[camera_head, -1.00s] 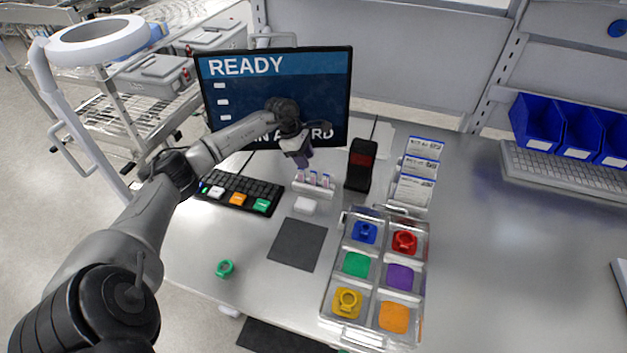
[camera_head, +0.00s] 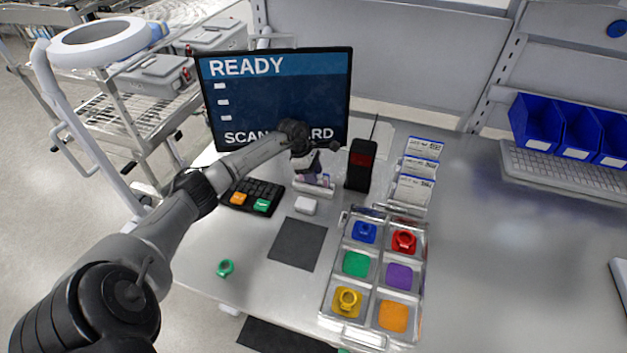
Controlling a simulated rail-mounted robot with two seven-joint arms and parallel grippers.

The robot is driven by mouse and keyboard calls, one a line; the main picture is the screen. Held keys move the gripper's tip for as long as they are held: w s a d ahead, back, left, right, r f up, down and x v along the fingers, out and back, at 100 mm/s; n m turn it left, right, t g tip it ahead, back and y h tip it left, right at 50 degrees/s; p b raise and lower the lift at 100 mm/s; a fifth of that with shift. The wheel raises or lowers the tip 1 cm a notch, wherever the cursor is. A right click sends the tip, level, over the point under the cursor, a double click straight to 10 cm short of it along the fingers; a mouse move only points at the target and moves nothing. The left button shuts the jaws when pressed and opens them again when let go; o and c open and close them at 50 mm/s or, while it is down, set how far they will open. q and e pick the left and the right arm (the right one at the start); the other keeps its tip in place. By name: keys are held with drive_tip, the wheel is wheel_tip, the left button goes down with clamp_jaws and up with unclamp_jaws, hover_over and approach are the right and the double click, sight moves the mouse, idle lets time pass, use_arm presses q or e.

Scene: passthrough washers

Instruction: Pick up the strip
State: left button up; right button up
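A small white strip (camera_head: 318,191), with several small tubes with pinkish-purple marks standing along it, sits on the bench in front of the monitor. It is the likeliest strip I see. My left gripper (camera_head: 308,172) is directly over its left and middle part, pointing down, and hides some of the tubes. The fingertips are small and partly merged with the tubes, so I cannot tell whether they touch or how wide they are. My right gripper is not in view.
A black scanner (camera_head: 360,165) stands just right of the strip. A white block (camera_head: 305,205) lies in front, then a dark mat (camera_head: 297,244). A six-compartment tray (camera_head: 376,270) with coloured pads and washers is to the right. A green ring (camera_head: 225,268) lies left.

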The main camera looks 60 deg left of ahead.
use_arm(q)
drive_tip(key=shift+c, duration=0.4)
clamp_jaws()
drive_tip(key=shift+r, duration=0.1)
wheel_tip(320, 180, up, 10)
drive_tip(key=shift+f, duration=0.1)
